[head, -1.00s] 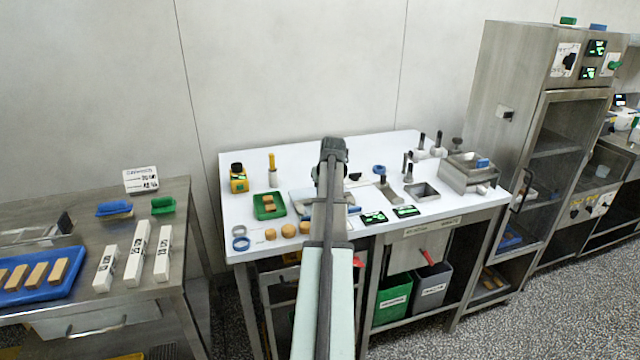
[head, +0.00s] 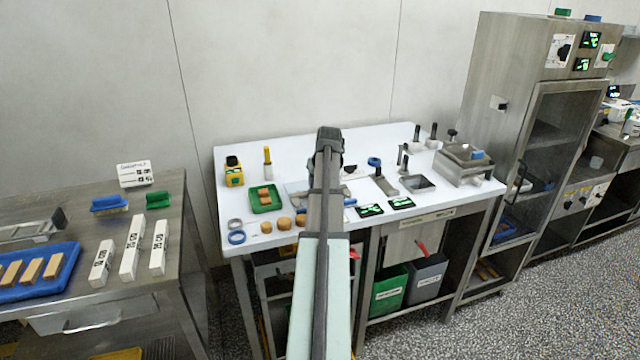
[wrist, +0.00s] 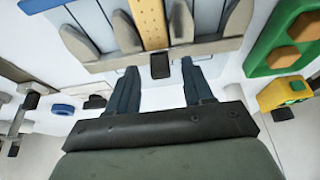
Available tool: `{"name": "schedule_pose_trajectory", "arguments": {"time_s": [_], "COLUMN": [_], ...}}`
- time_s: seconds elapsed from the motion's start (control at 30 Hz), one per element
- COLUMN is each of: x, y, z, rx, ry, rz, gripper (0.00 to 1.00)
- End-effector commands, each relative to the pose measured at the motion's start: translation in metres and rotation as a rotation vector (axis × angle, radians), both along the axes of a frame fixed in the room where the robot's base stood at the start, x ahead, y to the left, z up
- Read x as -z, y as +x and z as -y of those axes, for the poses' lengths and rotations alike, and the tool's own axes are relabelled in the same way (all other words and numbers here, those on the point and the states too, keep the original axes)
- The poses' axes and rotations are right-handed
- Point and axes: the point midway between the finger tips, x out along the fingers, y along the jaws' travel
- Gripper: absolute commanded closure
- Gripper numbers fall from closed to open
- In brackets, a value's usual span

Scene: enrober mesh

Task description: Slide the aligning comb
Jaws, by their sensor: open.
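The aligning comb appears to be the grey bar with pointed teeth (wrist: 210,47) at the top of the wrist view. A small dark tab (wrist: 160,66) sits on its near edge. My gripper (wrist: 159,76) is open, its two fingers on either side of that tab with gaps showing. I cannot tell how deep the tab lies between them. A tan strip with dots (wrist: 150,22) lies between the teeth, over a pale slatted surface. In the head view my arm covers the gripper and most of the comb's place on the white table (head: 240,150).
A green tray (head: 253,208) with brown pieces lies left of my arm, beside a yellow container (head: 234,174). Displays (head: 369,210) and a metal box (head: 462,165) are to the right.

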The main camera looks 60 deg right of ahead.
Motion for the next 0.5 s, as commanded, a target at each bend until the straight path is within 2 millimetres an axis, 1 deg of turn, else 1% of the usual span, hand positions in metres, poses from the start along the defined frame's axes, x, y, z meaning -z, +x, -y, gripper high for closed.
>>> {"name": "schedule_pose_trajectory", "arguments": {"time_s": [0.5], "x": [-0.078], "y": [-0.023], "z": [-0.023], "rx": [0.001], "ry": [-0.002], "rz": [0.001], "gripper": [0.49]}}
